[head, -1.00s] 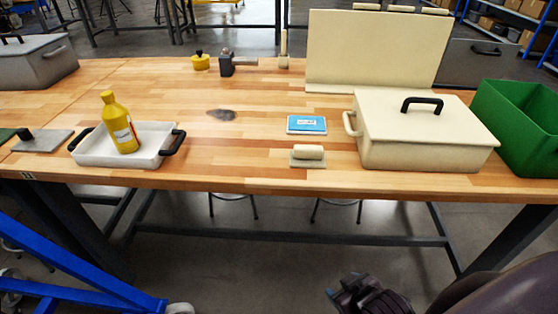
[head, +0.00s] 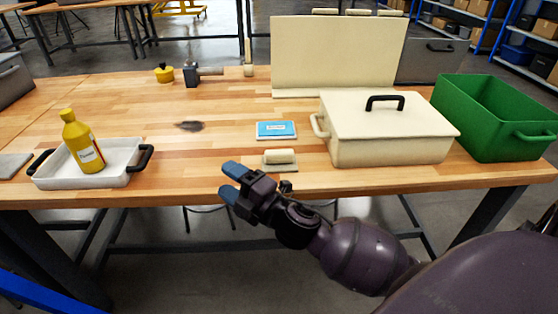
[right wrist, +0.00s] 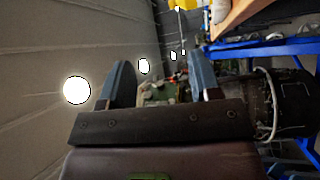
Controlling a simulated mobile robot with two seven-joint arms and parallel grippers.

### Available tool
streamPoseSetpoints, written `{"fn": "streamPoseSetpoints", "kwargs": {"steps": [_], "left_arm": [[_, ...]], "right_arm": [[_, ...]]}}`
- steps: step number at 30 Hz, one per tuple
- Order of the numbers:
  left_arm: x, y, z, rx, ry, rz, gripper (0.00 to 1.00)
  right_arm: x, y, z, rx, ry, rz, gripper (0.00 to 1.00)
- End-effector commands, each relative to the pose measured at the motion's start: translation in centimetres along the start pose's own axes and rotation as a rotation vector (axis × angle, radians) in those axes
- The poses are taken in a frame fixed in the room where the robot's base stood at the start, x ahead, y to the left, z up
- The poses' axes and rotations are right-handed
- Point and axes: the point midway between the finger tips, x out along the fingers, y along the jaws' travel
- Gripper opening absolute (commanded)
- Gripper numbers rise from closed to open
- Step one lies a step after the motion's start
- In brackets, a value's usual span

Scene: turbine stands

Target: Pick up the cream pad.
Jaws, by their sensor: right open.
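The cream pad (head: 281,167), a thin cream plate with a rounded cream handle on top, lies near the front edge of the wooden table in the head view. My right gripper (head: 230,181) is open and empty, with its blue fingers pointing left. In the picture it is left of the pad and a little lower, apart from it, by the table's front edge. In the right wrist view the two fingers of this gripper (right wrist: 162,85) stand apart; the pad does not show there. My left gripper is not in view.
A blue-and-white box (head: 276,130) lies just behind the pad. A lidded cream case (head: 385,140) stands close on its right, then a green bin (head: 495,120). A white tray (head: 110,170) with a yellow bottle (head: 82,142) is at left. The wooden table (head: 205,165) is clear between tray and pad.

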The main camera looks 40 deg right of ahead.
Motion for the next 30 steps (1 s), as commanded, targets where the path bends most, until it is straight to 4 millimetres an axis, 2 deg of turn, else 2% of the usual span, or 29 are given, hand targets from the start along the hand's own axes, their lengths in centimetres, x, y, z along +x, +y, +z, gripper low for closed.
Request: {"fn": "streamPoseSetpoints", "kwargs": {"steps": [1, 3, 8, 11, 14, 17, 20, 23, 26, 30], "left_arm": [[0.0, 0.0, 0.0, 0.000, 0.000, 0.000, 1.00], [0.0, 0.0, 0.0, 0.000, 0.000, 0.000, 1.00], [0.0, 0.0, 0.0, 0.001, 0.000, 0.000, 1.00], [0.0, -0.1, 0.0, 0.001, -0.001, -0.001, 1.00], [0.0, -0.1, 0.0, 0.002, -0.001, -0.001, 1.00], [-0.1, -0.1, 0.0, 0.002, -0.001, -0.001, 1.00], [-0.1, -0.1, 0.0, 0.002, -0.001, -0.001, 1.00], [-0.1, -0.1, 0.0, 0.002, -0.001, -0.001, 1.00], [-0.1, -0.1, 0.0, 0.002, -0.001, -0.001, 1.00], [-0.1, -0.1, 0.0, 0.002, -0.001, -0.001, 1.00]], "right_arm": [[1.2, 0.5, -0.9, -0.090, 0.095, 0.019, 0.57], [2.3, 0.9, -2.3, -0.214, 0.230, 0.039, 0.57], [3.8, 0.7, -4.8, -0.501, 0.537, 0.053, 0.57], [4.3, -0.1, -5.3, -0.680, 0.722, 0.035, 0.57], [4.4, -1.0, -4.9, -0.857, 0.902, -0.004, 0.57], [4.4, -1.9, -3.5, -1.028, 1.075, -0.070, 0.57], [4.3, -2.5, -1.0, -1.190, 1.238, -0.166, 0.57], [4.1, -2.4, 2.3, -1.338, 1.389, -0.292, 0.57], [3.9, -1.4, 6.5, -1.466, 1.523, -0.453, 0.57], [3.3, 1.4, 12.4, -1.591, 1.670, -0.713, 0.57]]}}
